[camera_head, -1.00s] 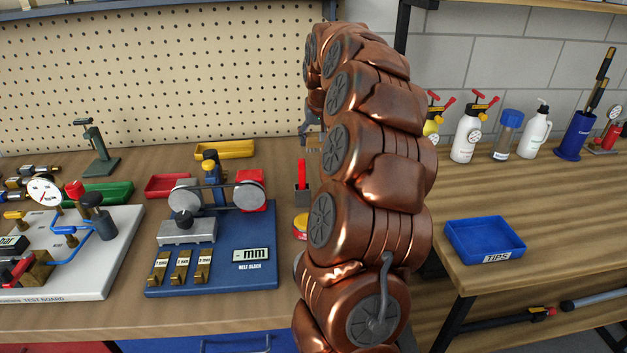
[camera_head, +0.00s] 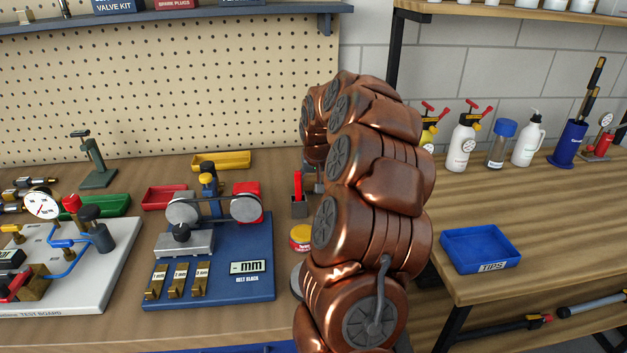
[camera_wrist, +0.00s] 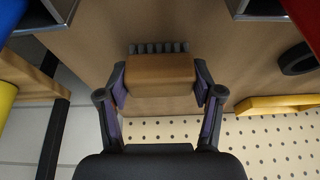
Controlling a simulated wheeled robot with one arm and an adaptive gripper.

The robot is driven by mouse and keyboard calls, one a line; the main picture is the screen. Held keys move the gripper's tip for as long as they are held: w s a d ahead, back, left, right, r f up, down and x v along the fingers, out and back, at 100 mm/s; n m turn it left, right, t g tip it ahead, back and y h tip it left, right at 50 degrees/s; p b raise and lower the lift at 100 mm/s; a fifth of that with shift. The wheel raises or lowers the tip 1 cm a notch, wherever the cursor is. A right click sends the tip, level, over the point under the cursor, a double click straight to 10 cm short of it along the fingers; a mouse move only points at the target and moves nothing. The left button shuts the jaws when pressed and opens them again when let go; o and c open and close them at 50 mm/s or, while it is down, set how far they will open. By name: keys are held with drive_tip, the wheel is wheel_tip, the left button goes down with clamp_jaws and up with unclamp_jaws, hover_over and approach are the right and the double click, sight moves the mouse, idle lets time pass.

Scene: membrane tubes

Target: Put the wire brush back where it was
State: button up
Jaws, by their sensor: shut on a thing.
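The wire brush (camera_wrist: 160,72) shows in the wrist view as a brown wooden block with a row of grey bristles along its far edge. My gripper (camera_wrist: 160,84) is shut on the block, one finger at each side. The bristles point away from my gripper, with the wooden bench top (camera_wrist: 185,25) beyond them. A gap between bristles and bench cannot be judged. In the head view my arm hides the brush and most of my gripper, low behind the arm near the back of the bench. No marked resting spot for the brush is visible.
A grey holder with a red item (camera_head: 299,190) and a round yellow-red tin (camera_head: 301,238) stand just left of my arm. The blue belt-block board (camera_head: 225,262) is further left. A yellow tray (camera_head: 221,161) lies by the pegboard. A blue TIPS tray (camera_head: 480,250) sits right.

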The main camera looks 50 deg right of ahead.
drive_tip(key=shift+f, duration=0.15)
drive_tip(key=o, duration=1.1)
drive_tip(key=shift+r, duration=0.25)
drive_tip(key=b+v, duration=0.1)
drive_tip(key=v, duration=1.1)
